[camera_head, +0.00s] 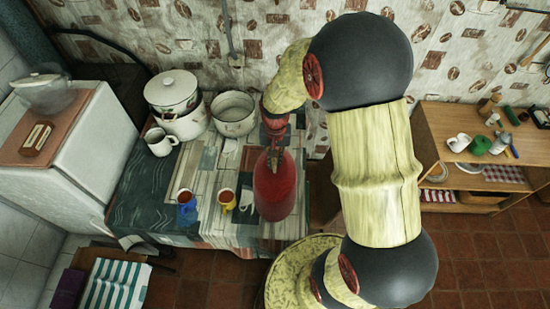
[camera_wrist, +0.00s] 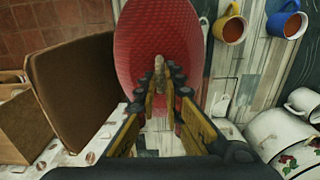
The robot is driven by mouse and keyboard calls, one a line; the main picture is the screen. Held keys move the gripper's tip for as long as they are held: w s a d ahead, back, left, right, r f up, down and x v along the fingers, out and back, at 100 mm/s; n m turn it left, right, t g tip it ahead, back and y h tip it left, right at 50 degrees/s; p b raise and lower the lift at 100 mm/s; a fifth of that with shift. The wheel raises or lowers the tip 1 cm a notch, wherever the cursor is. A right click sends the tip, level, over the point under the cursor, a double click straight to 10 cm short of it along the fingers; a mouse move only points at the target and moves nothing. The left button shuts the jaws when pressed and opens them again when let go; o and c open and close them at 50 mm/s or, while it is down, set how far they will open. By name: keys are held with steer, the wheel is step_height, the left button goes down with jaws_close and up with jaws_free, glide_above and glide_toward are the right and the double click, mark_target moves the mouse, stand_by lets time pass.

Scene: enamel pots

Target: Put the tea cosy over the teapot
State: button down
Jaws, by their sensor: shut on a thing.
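The tea cosy (camera_head: 274,190), red and quilted, is upright at the right side of the table in the head view. It fills the upper middle of the wrist view (camera_wrist: 152,35). My gripper (camera_wrist: 163,78) is shut on the tan tab at its top. In the head view my gripper (camera_head: 275,152) is above the cosy. A small pale piece, perhaps the teapot's spout or handle (camera_wrist: 221,104), shows beside the cosy. The rest of the teapot is not visible, so I cannot tell how far the cosy covers it, or whether the cosy touches the table.
A yellow mug (camera_head: 227,201) and a blue mug (camera_head: 186,207) stand left of the cosy. An open white pot (camera_head: 234,115), a lidded pot (camera_head: 172,92) and a white mug (camera_head: 159,142) stand behind. A brown chair back (camera_wrist: 85,95) is beside the table.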

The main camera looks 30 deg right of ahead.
steer(key=shift+f+b, duration=1.65)
steer(key=shift+f, duration=1.2)
steer(key=c, duration=2)
jaws_free()
steer(key=o, duration=0.5)
steer(key=shift+c, duration=0.2)
steer(key=shift+o, duration=1)
steer(key=shift+r, duration=0.1)
steer(key=shift+r+p, duration=2.55)
steer(key=shift+r, duration=0.85)
